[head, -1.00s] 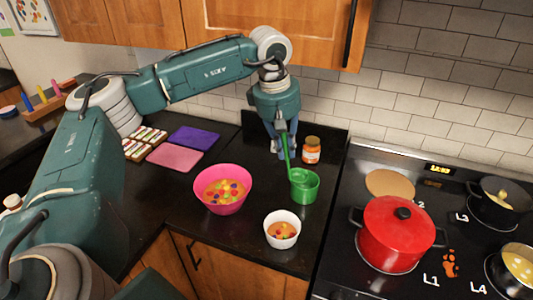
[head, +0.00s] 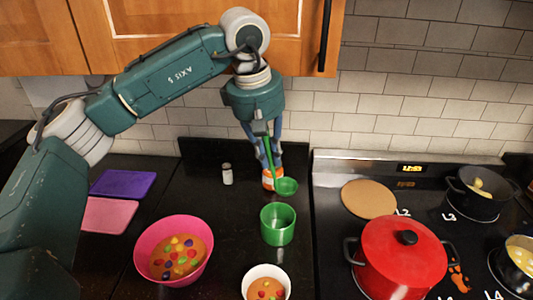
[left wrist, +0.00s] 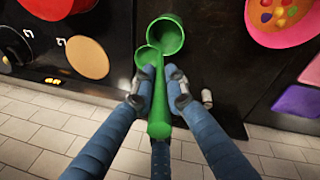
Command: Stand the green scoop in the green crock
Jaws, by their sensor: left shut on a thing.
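The green scoop (head: 287,187) hangs bowl-down from my left gripper (head: 269,165), which is shut on its long handle. In the head view its bowl shows just above and behind the green crock (head: 277,226), outside it. The crock stands upright on the dark counter, its mouth open. In the left wrist view the scoop's handle (left wrist: 160,117) runs between my left fingers (left wrist: 160,76). There the scoop's bowl (left wrist: 147,58) overlaps the near left of the crock's rim (left wrist: 168,36). My right gripper is not in view.
An orange jar (head: 267,181) stands behind the scoop, partly hidden. A small shaker (head: 227,175) stands left of it. A pink bowl (head: 173,256) and a white bowl (head: 266,284) stand nearer. A red pot (head: 402,258) sits on the stove at right.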

